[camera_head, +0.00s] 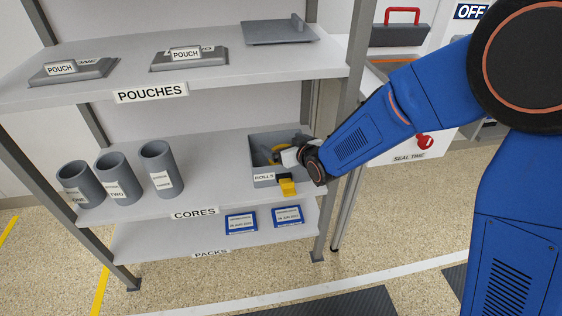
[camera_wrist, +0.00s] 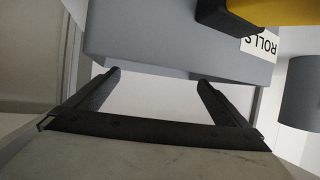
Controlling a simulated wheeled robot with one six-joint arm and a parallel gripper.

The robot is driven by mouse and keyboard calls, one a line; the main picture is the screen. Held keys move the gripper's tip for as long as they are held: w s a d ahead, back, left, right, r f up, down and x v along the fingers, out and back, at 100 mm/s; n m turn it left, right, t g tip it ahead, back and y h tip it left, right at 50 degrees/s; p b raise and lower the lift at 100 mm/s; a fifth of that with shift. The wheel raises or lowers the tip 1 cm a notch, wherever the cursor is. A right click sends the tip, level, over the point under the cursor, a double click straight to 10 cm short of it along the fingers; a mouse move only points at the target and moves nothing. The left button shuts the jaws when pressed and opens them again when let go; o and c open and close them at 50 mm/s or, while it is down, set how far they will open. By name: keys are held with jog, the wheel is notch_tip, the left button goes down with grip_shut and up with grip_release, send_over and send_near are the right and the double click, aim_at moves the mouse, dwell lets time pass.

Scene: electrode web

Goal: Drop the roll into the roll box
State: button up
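The roll box (camera_head: 264,181) is a grey open-topped bin labelled ROLLS, on the right of the middle shelf. It also fills the upper part of the wrist view (camera_wrist: 170,40). My gripper (camera_wrist: 158,88) has its two dark fingers apart with nothing between them. In the head view my gripper (camera_head: 290,157) is at the box's right side, overlapping it; its exact height over the box is hard to tell. A yellow piece (camera_head: 273,148) shows inside the box, partly hidden; I cannot tell for certain that it is the roll. No roll is in my fingers.
A yellow tab (camera_head: 287,187) sticks out at the box front. Three grey cores (camera_head: 161,168) stand left on the same shelf (camera_head: 215,190). Pouches lie on the shelf above (camera_head: 230,72), blue packs (camera_head: 241,223) below. A shelf post (camera_head: 350,100) stands close to my arm.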

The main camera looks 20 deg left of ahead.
jog(key=v, duration=1.7)
jog(key=shift+d, duration=0.2)
jog(key=shift+s+r, duration=0.1)
